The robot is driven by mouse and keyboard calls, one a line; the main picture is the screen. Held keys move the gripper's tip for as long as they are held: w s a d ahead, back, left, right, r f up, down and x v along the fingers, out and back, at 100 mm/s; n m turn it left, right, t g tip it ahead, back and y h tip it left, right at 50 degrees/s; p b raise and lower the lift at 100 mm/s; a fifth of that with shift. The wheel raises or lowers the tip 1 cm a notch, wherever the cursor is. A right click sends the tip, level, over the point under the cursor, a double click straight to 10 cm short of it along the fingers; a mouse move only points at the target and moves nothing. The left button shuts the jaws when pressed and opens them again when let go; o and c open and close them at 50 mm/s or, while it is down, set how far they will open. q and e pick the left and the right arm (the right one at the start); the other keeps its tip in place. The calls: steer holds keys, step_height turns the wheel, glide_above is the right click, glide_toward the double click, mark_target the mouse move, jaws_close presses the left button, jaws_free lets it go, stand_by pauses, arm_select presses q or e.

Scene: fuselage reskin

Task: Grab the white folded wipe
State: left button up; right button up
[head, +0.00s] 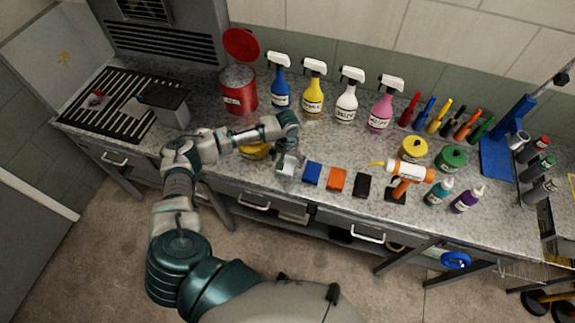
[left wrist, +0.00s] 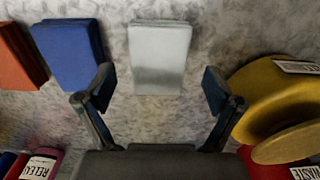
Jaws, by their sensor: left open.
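The white folded wipe (left wrist: 160,58) lies flat on the speckled grey bench top in the left wrist view, centred ahead of my left gripper (left wrist: 160,90). The two fingers are apart, one on each side of the wipe's near end, with nothing between them gripped. I cannot tell their exact height above the bench. In the head view my left gripper (head: 288,166) hangs over the front part of the bench and partly covers the white wipe. My right gripper is not in view.
A blue folded wipe (left wrist: 68,52) lies close left of the white one in the wrist view, with an orange one (left wrist: 18,55) beyond. A yellow tin (left wrist: 275,98) stands close on the right. Spray bottles (head: 312,92) line the back of the bench.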

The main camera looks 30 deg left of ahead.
arm_select(q)
step_height(320, 180, down, 2)
steer(key=c, duration=1.1)
steer(key=shift+r, duration=0.15)
